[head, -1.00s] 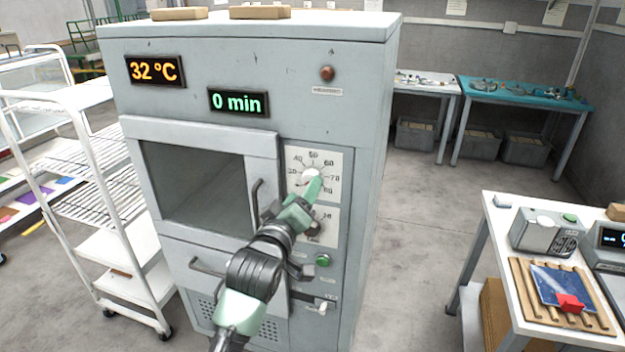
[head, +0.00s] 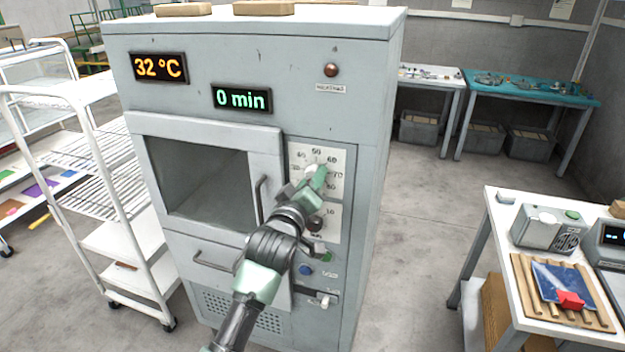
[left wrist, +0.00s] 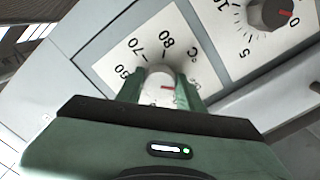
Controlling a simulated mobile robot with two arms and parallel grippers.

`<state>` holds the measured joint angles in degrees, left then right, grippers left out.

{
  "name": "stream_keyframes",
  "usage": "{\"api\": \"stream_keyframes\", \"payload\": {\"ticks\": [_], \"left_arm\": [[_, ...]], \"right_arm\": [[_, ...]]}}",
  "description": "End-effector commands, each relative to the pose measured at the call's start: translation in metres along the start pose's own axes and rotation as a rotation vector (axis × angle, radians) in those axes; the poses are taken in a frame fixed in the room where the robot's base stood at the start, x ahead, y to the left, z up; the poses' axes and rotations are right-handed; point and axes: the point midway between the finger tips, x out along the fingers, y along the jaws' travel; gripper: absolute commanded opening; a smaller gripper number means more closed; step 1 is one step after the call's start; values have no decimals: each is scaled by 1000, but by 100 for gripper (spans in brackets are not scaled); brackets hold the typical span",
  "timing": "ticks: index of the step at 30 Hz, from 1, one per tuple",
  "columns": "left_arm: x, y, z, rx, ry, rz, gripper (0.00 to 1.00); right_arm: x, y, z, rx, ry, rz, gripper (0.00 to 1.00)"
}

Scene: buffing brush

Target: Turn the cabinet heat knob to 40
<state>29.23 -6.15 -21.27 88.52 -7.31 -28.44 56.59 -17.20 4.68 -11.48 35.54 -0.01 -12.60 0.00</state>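The cabinet (head: 352,130) stands in the middle of the head view, and its upper display (head: 159,68) reads 32 °C. The heat knob's white dial plate (head: 335,160) is at the right of its front. My left gripper (head: 318,180) is at this dial and covers most of the knob. My right gripper is out of view.
A dark timer knob (left wrist: 275,15) on its own plate lies close to the heat dial. The door handle (head: 260,200) is left of my gripper. A blue button (head: 305,270) is below. A white rack (head: 120,235) stands left, a table (head: 500,265) right.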

Motion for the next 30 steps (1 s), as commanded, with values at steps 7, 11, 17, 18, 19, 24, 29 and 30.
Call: {"api": "stream_keyframes", "payload": {"ticks": [7,11,17,18,19,24,29,30], "left_arm": [[0,0,0,33,0,0,0],[0,0,-1,88,0,0,0],[0,0,-2,237,0,-1,0],[0,0,-2,273,0,-1,0],[0,0,-2,300,0,-1,0],[0,0,-2,462,0,-1,0],[0,-1,-2,615,0,-1,0],[0,-1,-2,653,0,-1,0]], "right_arm": [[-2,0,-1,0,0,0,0],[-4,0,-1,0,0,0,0],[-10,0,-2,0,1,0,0],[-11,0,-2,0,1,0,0],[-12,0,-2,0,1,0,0],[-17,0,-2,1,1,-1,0],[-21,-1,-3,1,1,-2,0],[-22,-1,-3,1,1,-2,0]]}}
